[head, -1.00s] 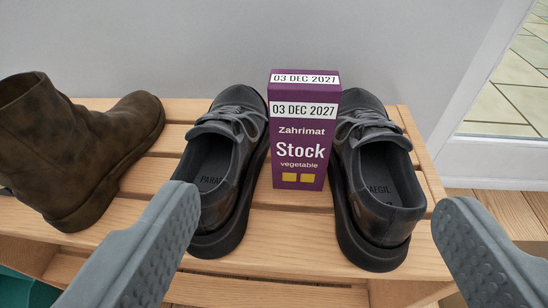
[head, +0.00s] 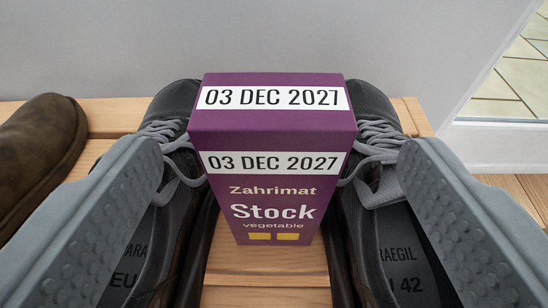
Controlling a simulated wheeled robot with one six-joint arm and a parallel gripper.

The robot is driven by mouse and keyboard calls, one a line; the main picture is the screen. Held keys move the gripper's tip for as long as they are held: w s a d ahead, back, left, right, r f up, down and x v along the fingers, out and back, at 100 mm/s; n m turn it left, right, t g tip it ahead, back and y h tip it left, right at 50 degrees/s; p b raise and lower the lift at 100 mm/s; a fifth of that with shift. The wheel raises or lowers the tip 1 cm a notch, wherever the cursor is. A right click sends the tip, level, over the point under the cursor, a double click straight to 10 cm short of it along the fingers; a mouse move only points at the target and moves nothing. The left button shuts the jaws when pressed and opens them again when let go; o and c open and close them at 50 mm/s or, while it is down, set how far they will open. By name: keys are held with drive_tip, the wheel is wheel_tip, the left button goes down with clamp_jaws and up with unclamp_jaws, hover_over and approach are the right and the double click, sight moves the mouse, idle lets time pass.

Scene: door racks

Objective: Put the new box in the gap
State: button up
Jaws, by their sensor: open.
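The purple box (head: 272,180), marked "Zahrimat Stock vegetable" and dated 03 DEC 2027, stands upright on the wooden slatted rack (head: 262,284). It stands between a left shoe (head: 127,250) and a right shoe (head: 405,265), both dark with grey laces. My gripper (head: 272,170) is open, with one grey finger on each side of the box. The fingers pass over the shoes and partly hide them. There seems to be space between each finger and the box. The box fills the space between the shoes; whether it touches them is unclear.
A brown boot (head: 40,150) stands at the left on the rack. A grey wall (head: 270,35) rises close behind. A white frame with a tiled floor (head: 510,85) beyond it is at the upper right. Wooden floor shows at the right.

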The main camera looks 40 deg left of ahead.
sight(272, 150)
drive_tip(key=x, duration=0.5)
drive_tip(key=shift+s+a, duration=0.1)
drive_tip(key=shift+s, duration=0.05)
drive_tip(key=shift+c, duration=0.2)
drive_tip(key=c, duration=1.5)
drive_tip(key=shift+c, duration=0.2)
